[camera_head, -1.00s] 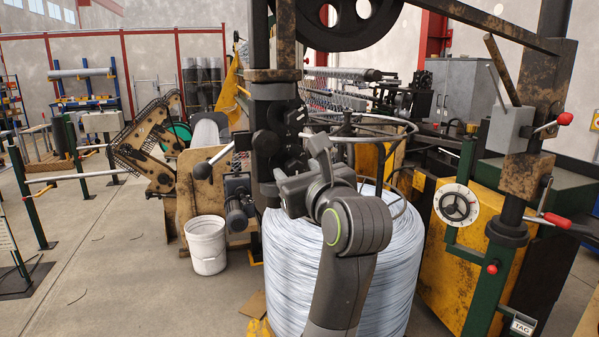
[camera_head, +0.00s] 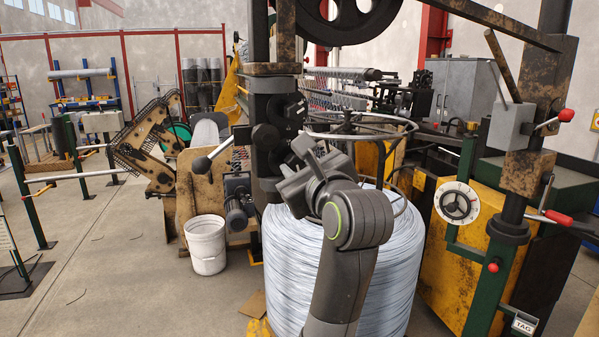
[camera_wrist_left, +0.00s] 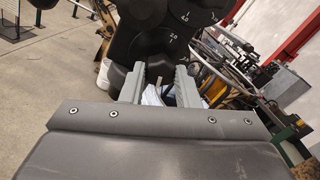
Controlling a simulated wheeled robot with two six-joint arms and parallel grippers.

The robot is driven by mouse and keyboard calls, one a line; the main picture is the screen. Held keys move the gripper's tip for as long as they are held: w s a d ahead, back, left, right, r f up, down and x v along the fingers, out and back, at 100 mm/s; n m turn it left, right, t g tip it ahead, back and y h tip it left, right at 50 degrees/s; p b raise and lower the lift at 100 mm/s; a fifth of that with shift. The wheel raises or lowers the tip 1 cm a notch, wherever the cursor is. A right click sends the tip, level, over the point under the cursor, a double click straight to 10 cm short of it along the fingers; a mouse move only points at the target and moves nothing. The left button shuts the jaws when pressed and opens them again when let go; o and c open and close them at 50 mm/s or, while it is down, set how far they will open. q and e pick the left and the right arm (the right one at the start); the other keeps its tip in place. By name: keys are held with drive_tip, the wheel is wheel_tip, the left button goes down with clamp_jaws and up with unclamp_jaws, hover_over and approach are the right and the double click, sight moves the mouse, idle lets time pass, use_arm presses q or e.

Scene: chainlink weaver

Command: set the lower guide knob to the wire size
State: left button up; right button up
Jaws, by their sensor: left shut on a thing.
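The guide head (camera_head: 268,110) is a dark column block with round black dials on its face, left of centre in the head view. A black knob (camera_wrist_left: 158,66) stands out below the lower dial's marks. My left gripper (camera_wrist_left: 158,88) is shut on this knob, with one grey finger on each side. In the head view my wrist hides the fingertips and the knob. My right gripper is out of view.
A large coil of bright wire (camera_head: 290,265) stands below my left arm, with a dark ring frame (camera_head: 375,137) above it. A lever with a black ball (camera_head: 202,165) sticks out left of the column. A white bucket (camera_head: 207,246) stands on the floor.

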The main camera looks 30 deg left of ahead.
use_arm(q)
drive_tip(key=n+b, duration=0.2)
drive_tip(key=n, duration=0.3)
drive_tip(key=shift+f+n, duration=0.15)
drive_tip(key=shift+n, duration=0.25)
drive_tip(key=n+b, duration=0.2)
drive_tip(key=n, duration=0.3)
drive_tip(key=shift+n+b, duration=0.3)
drive_tip(key=shift+b, duration=0.1)
drive_tip(key=n+b, duration=0.1)
drive_tip(key=n, duration=0.1)
drive_tip(key=n+b, duration=0.1)
drive_tip(key=n, duration=0.2)
drive_tip(key=shift+w+f+n+g+y, duration=0.1)
drive_tip(key=shift+n+g+y, duration=0.2)
drive_tip(key=shift+n+b, duration=0.7)
drive_tip(key=shift+n, duration=1.4)
drive_tip(key=o, duration=1)
drive_tip(key=shift+c, duration=0.2)
drive_tip(key=shift+d, duration=0.1)
